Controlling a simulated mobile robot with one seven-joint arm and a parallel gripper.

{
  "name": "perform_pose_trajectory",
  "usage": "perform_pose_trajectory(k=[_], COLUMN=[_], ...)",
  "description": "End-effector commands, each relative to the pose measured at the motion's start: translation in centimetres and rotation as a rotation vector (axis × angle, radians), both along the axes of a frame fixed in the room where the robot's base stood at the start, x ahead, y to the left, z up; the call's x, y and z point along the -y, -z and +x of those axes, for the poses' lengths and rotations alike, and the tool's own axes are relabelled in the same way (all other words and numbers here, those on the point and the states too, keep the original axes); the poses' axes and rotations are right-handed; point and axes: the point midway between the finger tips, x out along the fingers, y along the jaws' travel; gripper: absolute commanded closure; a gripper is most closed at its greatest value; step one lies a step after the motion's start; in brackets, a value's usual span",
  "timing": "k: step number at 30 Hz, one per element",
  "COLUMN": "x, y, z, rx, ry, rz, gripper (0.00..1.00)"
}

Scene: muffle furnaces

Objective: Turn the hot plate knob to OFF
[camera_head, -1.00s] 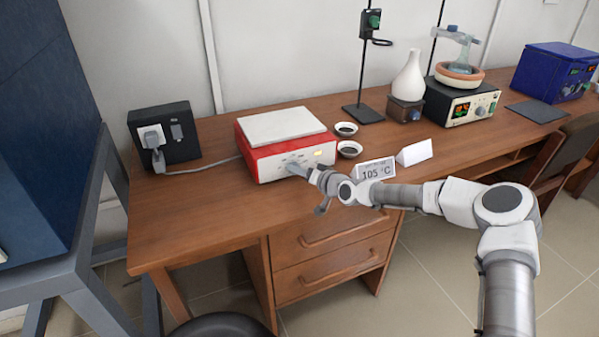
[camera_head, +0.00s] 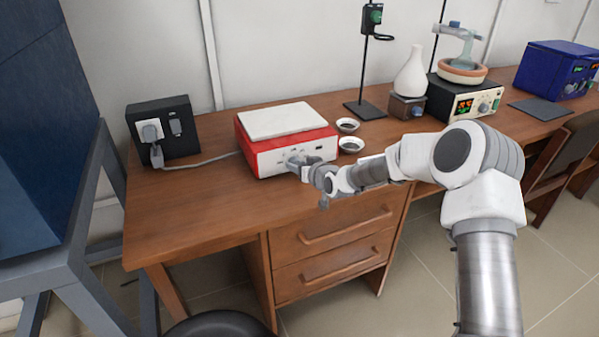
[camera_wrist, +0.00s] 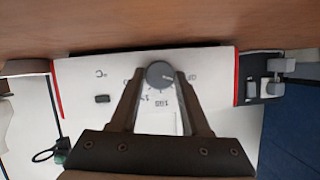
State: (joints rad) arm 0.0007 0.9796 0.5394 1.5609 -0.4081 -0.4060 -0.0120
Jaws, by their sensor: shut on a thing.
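The hot plate (camera_head: 262,147) is a red box with a white top and a white front panel, standing on the wooden desk. Its grey round knob (camera_wrist: 160,72) is on the front panel, with printed marks around it. My gripper (camera_head: 293,161) reaches the panel from the right; in the wrist view (camera_wrist: 160,80) its two fingers close on either side of the knob. A pale pointer mark seems to face right on the knob, toward lettering that looks like OFF, too blurred to be sure. The small panel display (camera_wrist: 102,98) is dark. In the head view my gripper hides the knob.
A black socket box (camera_head: 163,130) with a plugged cable stands left of the hot plate. Two small bowls (camera_head: 348,125) sit close to its right. A stand (camera_head: 364,110), a white flask (camera_head: 410,72) and another heater (camera_head: 465,102) are farther right. The desk's front left is clear.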

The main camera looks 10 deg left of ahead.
Motion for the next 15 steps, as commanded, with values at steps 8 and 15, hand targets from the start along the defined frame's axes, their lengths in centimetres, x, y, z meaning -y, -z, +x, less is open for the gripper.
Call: perform_pose_trajectory(k=[8, 15], x=[-0.2, -0.21], y=[0.12, 0.0], z=[-0.07, -0.11], rx=[0.09, 0.117], ry=[-0.001, -0.001], rz=[-0.112, -0.151], gripper=[1.0, 1.0])
